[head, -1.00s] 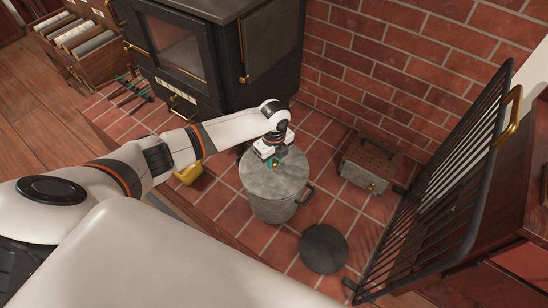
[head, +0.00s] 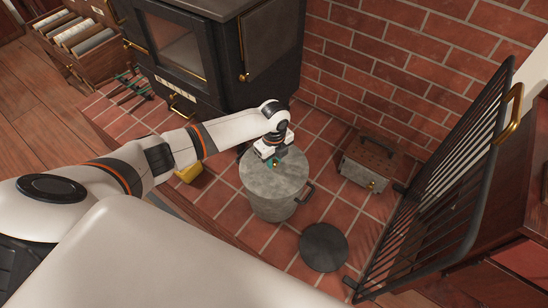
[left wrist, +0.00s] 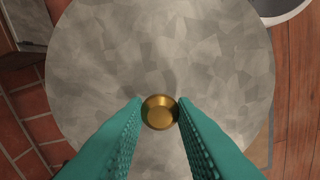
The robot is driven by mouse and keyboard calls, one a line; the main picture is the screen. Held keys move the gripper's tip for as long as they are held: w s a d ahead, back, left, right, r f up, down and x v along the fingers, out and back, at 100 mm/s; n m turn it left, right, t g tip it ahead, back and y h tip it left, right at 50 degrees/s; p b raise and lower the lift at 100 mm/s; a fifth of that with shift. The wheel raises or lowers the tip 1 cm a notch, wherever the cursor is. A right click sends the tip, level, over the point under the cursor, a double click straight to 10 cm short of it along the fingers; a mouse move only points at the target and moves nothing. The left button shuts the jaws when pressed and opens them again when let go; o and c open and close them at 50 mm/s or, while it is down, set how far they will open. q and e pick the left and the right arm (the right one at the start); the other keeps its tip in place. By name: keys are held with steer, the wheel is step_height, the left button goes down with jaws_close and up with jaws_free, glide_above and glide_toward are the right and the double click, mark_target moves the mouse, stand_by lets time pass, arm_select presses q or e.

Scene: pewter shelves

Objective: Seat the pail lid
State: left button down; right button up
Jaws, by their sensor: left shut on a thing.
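The grey mottled metal lid (head: 276,173) lies over the top of the pail (head: 272,208), which stands on the red tile hearth. From these views I cannot tell whether its rim sits fully down all round. My left gripper (head: 274,161) is above the lid, with its teal fingers down at the middle. In the left wrist view the lid (left wrist: 160,55) fills most of the picture. The fingers (left wrist: 159,112) are shut on its round brass knob (left wrist: 159,111), one on each side. My right gripper is not in view.
A dark round disc (head: 323,247) lies flat on the tiles in front of the pail. A metal box (head: 370,165) stands to the right, by the brick wall. A black stove (head: 225,60) is behind, and a black slatted screen (head: 440,190) stands at far right.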

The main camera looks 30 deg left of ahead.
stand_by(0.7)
arm_select(q)
steer(key=c, duration=1.1)
jaws_free()
steer(key=shift+f, duration=0.1)
steer(key=shift+r+p, duration=3.6)
steer(key=shift+p, duration=0.2)
steer(key=shift+f, duration=0.1)
